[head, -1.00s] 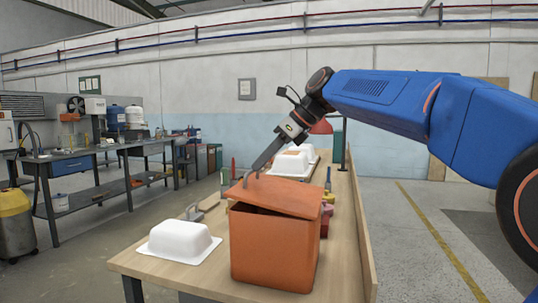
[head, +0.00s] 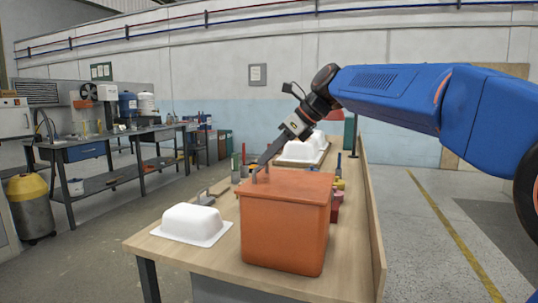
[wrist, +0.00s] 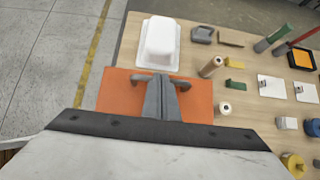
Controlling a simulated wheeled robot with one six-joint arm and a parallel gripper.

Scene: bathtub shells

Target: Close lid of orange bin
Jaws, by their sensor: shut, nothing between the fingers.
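The orange bin (head: 283,232) stands upright near the front end of the workbench. Its orange lid (head: 295,184) lies flat over the top, and no gap shows between lid and rim in the head view. My gripper (head: 260,179) is shut and empty, with its fingertips at the lid's far left part, seemingly touching it. In the wrist view the lid (wrist: 118,95) spreads on both sides of my gripper (wrist: 160,82). The bin's walls are hidden in that view.
A white tub shell (head: 192,222) lies on the bench (head: 160,246) left of the bin. More white shells (head: 302,150) stand farther back. Bottles, small blocks and tools are around them. A raised wooden edge (head: 372,220) runs along the bench's right side.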

